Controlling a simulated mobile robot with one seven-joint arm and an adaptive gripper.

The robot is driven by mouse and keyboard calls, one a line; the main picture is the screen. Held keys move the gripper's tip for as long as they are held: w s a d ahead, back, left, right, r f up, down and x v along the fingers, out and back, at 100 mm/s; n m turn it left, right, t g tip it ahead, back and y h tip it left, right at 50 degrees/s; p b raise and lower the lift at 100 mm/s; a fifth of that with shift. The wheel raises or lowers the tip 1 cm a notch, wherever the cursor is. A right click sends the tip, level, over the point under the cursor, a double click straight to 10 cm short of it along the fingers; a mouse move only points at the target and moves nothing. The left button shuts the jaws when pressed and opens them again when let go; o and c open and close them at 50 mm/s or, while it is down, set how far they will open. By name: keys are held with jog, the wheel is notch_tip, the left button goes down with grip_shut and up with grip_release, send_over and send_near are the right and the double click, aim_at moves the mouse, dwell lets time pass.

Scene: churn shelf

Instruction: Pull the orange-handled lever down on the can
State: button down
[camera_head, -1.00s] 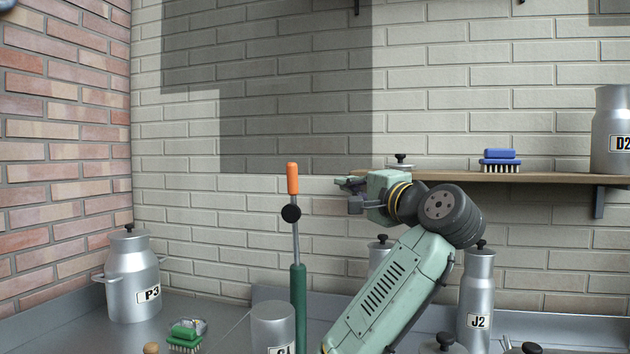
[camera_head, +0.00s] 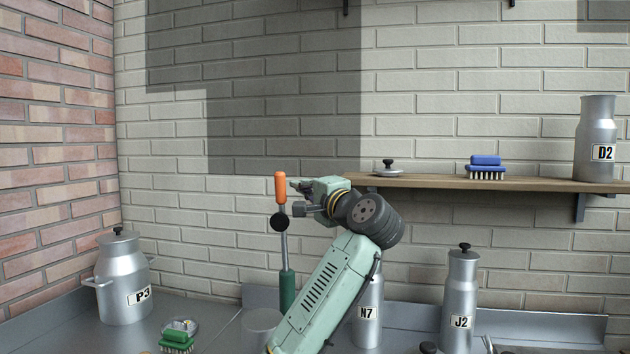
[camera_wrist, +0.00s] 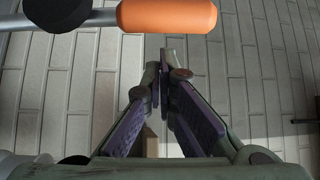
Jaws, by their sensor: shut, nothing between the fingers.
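The lever's orange handle (camera_head: 280,188) stands upright on a thin metal rod with a black ball (camera_head: 279,222), above a green sleeve (camera_head: 287,288).
A wooden shelf (camera_head: 450,182) behind on the right bears a lid (camera_head: 388,168), a blue brush (camera_head: 486,168) and can D2 (camera_head: 597,138). Below stand cans N7 (camera_head: 368,312) and J2 (camera_head: 460,300). Can P3 (camera_head: 123,278) and a green brush (camera_head: 177,341) are at left.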

jog(key=shift+s+a+f, duration=0.1)
jog(key=shift+s+a, duration=0.3)
jog(key=shift+s, duration=0.05)
